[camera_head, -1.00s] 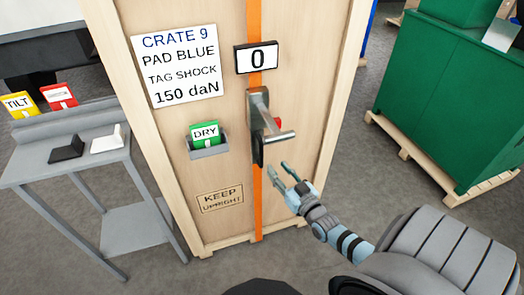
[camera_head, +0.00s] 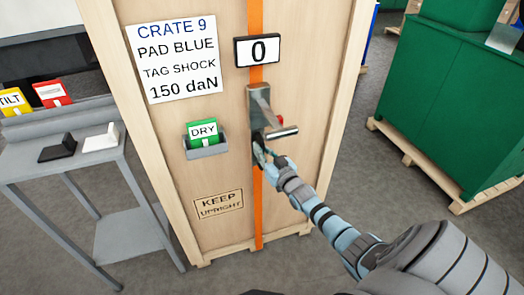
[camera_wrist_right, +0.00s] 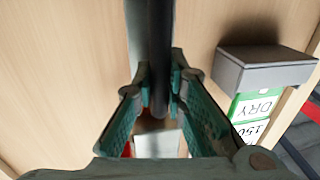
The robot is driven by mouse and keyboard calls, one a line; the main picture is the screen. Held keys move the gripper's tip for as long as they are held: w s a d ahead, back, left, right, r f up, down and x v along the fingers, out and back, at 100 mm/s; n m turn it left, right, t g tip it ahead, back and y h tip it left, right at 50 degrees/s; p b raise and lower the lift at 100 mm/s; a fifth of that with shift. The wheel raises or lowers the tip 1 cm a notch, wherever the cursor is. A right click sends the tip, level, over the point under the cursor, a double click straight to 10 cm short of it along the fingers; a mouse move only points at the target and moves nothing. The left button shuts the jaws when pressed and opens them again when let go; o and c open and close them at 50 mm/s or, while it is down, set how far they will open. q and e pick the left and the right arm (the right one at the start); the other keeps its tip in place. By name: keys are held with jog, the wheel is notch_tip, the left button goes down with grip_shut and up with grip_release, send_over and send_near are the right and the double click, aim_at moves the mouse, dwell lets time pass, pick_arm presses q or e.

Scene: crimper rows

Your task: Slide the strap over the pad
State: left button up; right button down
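An orange strap (camera_head: 258,215) runs vertically down the front of the wooden crate (camera_head: 185,185). A grey metal tool (camera_head: 259,105) with a sideways handle sits over it. A black pad-like wedge (camera_head: 57,154) and a white one (camera_head: 101,138) lie on the grey stand at left. My right gripper (camera_head: 261,154) is at the tool's lower end. In the right wrist view, its fingers (camera_wrist_right: 160,88) are on both sides of a dark upright grip (camera_wrist_right: 160,50) and appear closed on it. They partly hide it in the head view. My left gripper is not in view.
A sign (camera_head: 176,60) reads PAD BLUE, TAG SHOCK, 150 daN. A display (camera_head: 257,51) reads 0. A green DRY tag (camera_head: 203,133) sits in a grey holder (camera_head: 207,151). Yellow and red tags stand at left. A green crate (camera_head: 455,100) stands on a pallet at right.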

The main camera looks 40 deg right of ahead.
dwell(0.3)
jog(key=shift+d+f+b, duration=0.1)
jog(key=shift+d+b, duration=0.2)
jog(key=shift+d, duration=0.05)
jog(key=s+d+b, duration=0.4)
jog(key=d+b, duration=0.2)
jog(key=d, duration=0.5)
jog(key=shift+s+d+b, duration=0.15)
jog(key=shift+d+b, duration=0.2)
jog(key=shift+d, duration=0.05)
jog(key=c, duration=2)
grip_release()
jog(key=o, duration=0.4)
jog(key=shift+s+d, duration=0.15)
jog(key=shift+d, duration=0.05)
jog(key=shift+a, duration=0.1)
